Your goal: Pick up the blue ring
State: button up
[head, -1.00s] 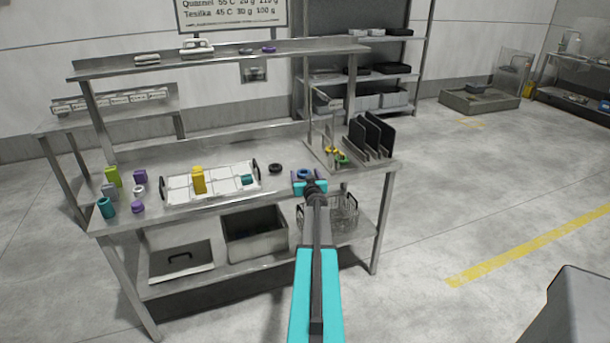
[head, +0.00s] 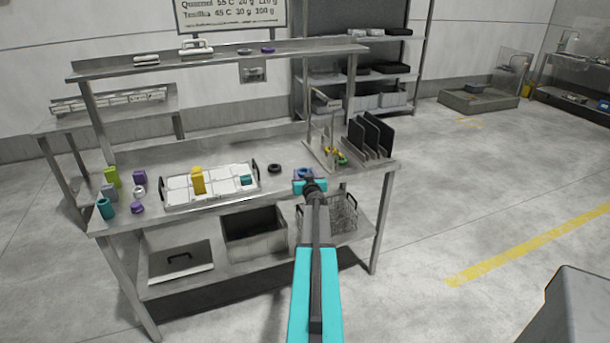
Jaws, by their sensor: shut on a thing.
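The blue ring (head: 304,172) shows as a small blue patch at the front right of the steel table, at the tip of my arm. My gripper (head: 305,175) is shut on it. The gripper and wrist hide most of the ring, and I cannot tell whether it still touches the tabletop.
A black ring (head: 274,169) lies just left of my gripper. Further left is a white tray (head: 215,186) with a yellow bottle (head: 198,180). A rack with black plates (head: 372,137) stands right. A wire basket (head: 343,212) sits below.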

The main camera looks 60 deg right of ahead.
notch_tip(320, 180, up, 3)
jog(key=shift+r+p, duration=0.2)
jog(key=shift+p, duration=0.65)
jog(key=s+d, duration=0.1)
jog(key=s, duration=1.5)
jog(key=shift+d+r+p, duration=0.15)
jog(key=shift+r+p, duration=0.2)
jog(key=shift+r, duration=0.05)
jog(key=w+a+r+n+t+y, duration=0.1)
jog(key=w+a+n+t+y, duration=0.2)
jog(key=w+a, duration=0.75)
jog(key=w+a+r+n+t+y, duration=0.15)
jog(key=w+a+n+y, duration=0.3)
jog(key=w+a, duration=0.65)
jog(key=w+a+r+n+t+y, duration=0.1)
jog(key=w+a+r+n+y, duration=0.3)
jog(key=a, duration=1.1)
jog(key=a+n+g+y, duration=0.3)
jog(key=a+y, duration=0.4)
jog(key=a, duration=1.5)
jog(key=w+a+n+g+y, duration=0.1)
jog(key=a+n+g+y, duration=0.3)
jog(key=a, duration=1.8)
jog(key=n+y, duration=0.2)
jog(key=shift+a+y, duration=0.25)
jog(key=shift+y, duration=0.1)
jog(key=shift+f, duration=0.1)
